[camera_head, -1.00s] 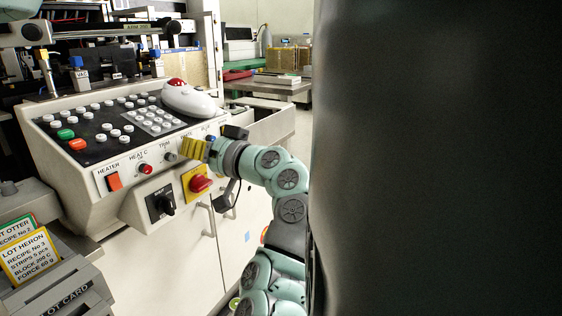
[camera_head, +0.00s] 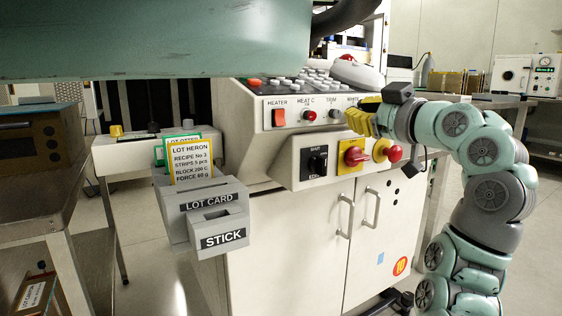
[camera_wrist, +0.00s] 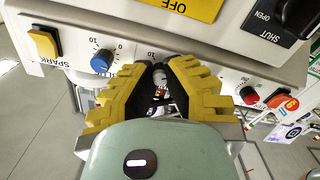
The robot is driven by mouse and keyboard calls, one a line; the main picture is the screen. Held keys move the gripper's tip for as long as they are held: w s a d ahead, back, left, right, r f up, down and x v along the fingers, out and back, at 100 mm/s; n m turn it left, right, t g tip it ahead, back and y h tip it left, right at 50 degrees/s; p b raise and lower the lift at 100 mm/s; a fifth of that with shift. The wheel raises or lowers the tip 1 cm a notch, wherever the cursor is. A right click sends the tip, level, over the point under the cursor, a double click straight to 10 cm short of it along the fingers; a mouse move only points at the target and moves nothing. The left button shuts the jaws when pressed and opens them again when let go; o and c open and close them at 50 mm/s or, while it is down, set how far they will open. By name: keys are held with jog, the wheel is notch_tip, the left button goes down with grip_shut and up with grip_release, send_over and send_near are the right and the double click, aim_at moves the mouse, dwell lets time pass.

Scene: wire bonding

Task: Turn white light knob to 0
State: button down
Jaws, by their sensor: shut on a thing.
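My gripper (camera_head: 356,119) has yellow ridged fingers and is at the front panel of the cream machine. In the wrist view my gripper (camera_wrist: 159,70) is shut on the white light knob (camera_wrist: 160,82), which shows pale between the two fingers. The fingers cover much of the knob and its scale, so I cannot read its setting. In the head view the fingers hide the knob, and its label is partly covered.
Beside the held knob are a blue knob (camera_wrist: 102,61) and a yellow switch (camera_wrist: 45,44). A grey trim knob (camera_head: 331,114), red heat knob (camera_head: 308,115) and heater switch (camera_head: 279,117) share the panel. Below are a black rotary switch (camera_head: 317,162) and red button (camera_head: 393,153).

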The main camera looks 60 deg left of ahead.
jog(key=shift+f+n+b, duration=0.2)
jog(key=shift+n+b, duration=1)
jog(key=shift+b, duration=0.15)
jog(key=shift+r, duration=0.1)
jog(key=c, duration=1.2)
grip_release()
jog(key=shift+r, duration=0.1)
jog(key=shift+s+d, duration=0.15)
jog(key=shift+d, duration=1.85)
jog(key=shift+s+d, duration=0.2)
jog(key=shift+d, duration=1.75)
jog(key=shift+s+d, duration=0.15)
jog(key=shift+d, duration=1.85)
